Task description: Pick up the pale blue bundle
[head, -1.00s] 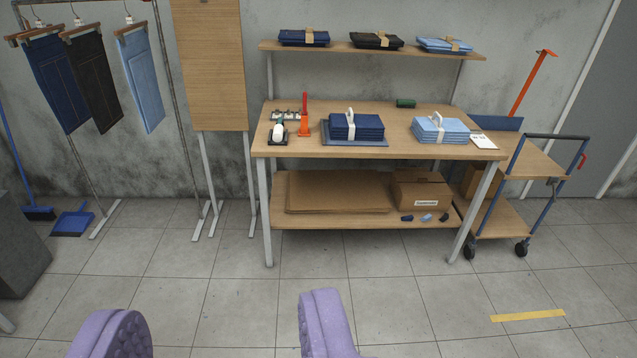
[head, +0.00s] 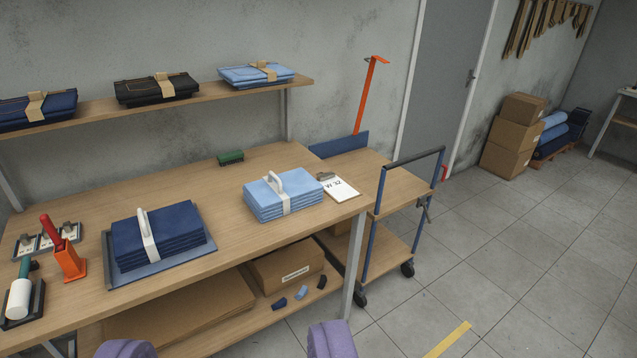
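The pale blue bundle (head: 284,197) is a stack of folded pale blue cloth with a white band and a white handle on top. It sits on the right part of the wooden table (head: 231,179), beside a clipboard card. My gripper (head: 232,350) shows at the bottom edge as two purple padded fingers set wide apart, with nothing seen between them. It is open and well short of the table, with the bundle beyond it. A second pale blue folded stack (head: 256,74) with a tan band and no white handle lies on the upper shelf.
A dark blue bundle (head: 158,235) sits on a grey-blue tray (head: 180,268) to the left. A green brush (head: 231,157) lies behind. A clipboard card (head: 341,188) is right of the pale bundle. A trolley (head: 391,196) stands against the table's right end. Floor at right is open.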

